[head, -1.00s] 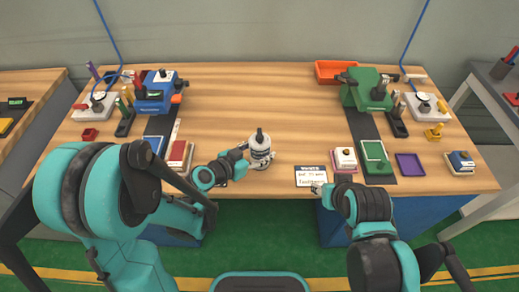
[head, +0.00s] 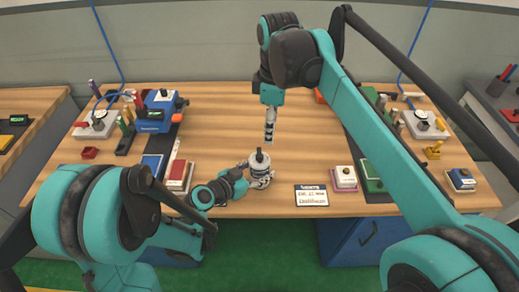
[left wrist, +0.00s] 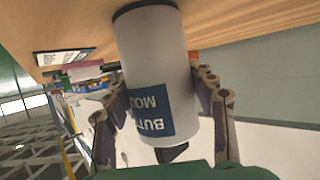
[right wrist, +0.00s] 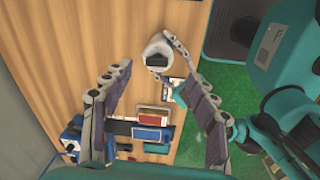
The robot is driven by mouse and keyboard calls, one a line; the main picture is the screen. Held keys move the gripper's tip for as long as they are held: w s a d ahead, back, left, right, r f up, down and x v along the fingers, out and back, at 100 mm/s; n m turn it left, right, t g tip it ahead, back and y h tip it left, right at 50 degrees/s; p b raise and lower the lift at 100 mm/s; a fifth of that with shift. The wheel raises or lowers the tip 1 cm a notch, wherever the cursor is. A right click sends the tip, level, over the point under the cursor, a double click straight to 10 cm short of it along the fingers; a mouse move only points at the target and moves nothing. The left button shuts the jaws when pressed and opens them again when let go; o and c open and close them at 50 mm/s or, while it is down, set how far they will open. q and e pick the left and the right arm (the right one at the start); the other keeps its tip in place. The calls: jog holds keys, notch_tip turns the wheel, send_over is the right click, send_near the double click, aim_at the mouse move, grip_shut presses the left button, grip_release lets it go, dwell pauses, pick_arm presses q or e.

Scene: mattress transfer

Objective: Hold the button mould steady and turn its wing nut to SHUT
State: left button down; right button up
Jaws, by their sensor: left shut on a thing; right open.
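The button mould (head: 262,173) is a white cylinder standing upright near the front edge of the table. Its blue label (left wrist: 150,115) shows in the left wrist view. A black wing nut (head: 259,155) sits on its top; it shows from above in the right wrist view (right wrist: 157,60). My left gripper (head: 246,182) is shut on the mould's body from the left, with one finger on each side. My right gripper (head: 270,138) points down, open and empty, above and slightly behind the mould. I cannot read any marks around the nut.
A white card with a black header (head: 311,195) lies right of the mould, its text too small to read surely. A red block (head: 178,176) lies to the left. A blue device (head: 157,115) stands back left. The table's middle is clear; my right arm hides much of the right side.

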aim_at(260, 152)
jog(key=a+f, duration=0.1)
jog(key=f, duration=0.2)
jog(key=w+a+f+n, duration=0.1)
jog(key=f, duration=0.3)
jog(key=a+f+n, duration=0.1)
jog(key=f, duration=0.3)
jog(key=shift+w+f+g, duration=0.15)
jog(key=shift+f+g, duration=0.05)
jog(key=shift+g, duration=0.2)
jog(key=shift+d, duration=0.1)
jog(key=c, duration=1.2)
